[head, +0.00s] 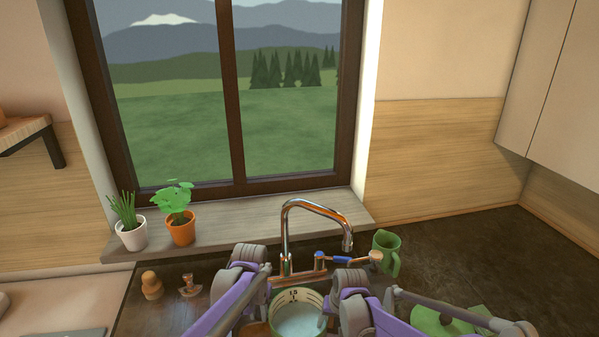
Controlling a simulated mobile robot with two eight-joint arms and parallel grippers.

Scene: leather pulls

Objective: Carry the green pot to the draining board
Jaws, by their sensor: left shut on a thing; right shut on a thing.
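The green pot (298,318) is at the bottom centre of the head view, cut off by the lower edge. Its pale inside has dark measuring marks near the rim, and a little green outside shows. My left gripper (262,306) is at the pot's left side and my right gripper (334,312) at its right side. Both are shut on the pot; my arms largely hide the fingers and the grip points. I cannot make out the draining board for certain.
A chrome tap (287,235) arches just behind the pot. Two potted plants (180,226) stand on the sill, with small wooden items (151,286) below. The dark worktop (465,255) is clear at right.

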